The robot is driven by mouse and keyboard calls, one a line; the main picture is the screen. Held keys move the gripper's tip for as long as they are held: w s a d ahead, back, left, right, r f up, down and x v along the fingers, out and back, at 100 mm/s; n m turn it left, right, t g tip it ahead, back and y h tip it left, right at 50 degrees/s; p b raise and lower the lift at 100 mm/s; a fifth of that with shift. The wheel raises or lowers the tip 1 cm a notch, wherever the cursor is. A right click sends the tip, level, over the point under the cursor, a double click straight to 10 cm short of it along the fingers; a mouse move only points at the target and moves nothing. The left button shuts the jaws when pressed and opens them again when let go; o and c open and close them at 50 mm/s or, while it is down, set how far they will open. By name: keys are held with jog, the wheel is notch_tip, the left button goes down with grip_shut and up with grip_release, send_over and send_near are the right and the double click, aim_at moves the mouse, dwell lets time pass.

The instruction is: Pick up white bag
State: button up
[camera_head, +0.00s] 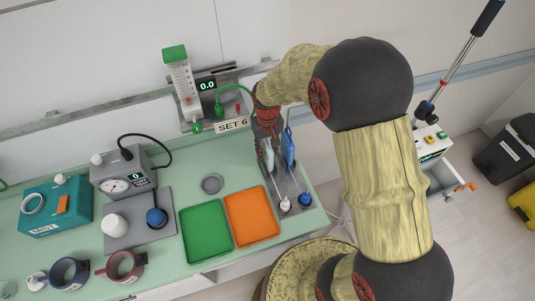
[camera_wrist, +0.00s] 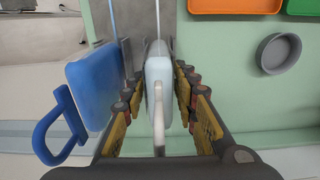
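The white bag (camera_wrist: 159,72), a pale slab with a loop handle toward me, stands edge-on between the two fingers of my gripper (camera_wrist: 157,95) in the wrist view. A finger is on each side of it, with narrow gaps showing, so my gripper looks open around it. In the head view the white bag (camera_head: 268,155) is partly hidden below my gripper (camera_head: 267,128). A blue bag (camera_wrist: 92,88) with a blue handle stands just left of my left finger in the wrist view; it also shows in the head view (camera_head: 288,148).
Both bags are at a grey stand (camera_head: 293,186) with thin tubes. A green tray (camera_head: 206,231), an orange tray (camera_head: 252,215) and a small grey dish (camera_head: 212,183) lie to the left. A flowmeter (camera_head: 183,85) and SET 6 label are behind.

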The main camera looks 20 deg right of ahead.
jog(key=c, duration=0.6)
grip_shut()
jog(key=shift+w+r, duration=0.1)
jog(key=shift+r, duration=0.05)
jog(key=shift+r, duration=0.6)
jog(key=s+r+p, duration=0.2)
jog(key=s+r, duration=0.9)
jog(key=s, duration=0.3)
jog(key=shift+r, duration=0.25)
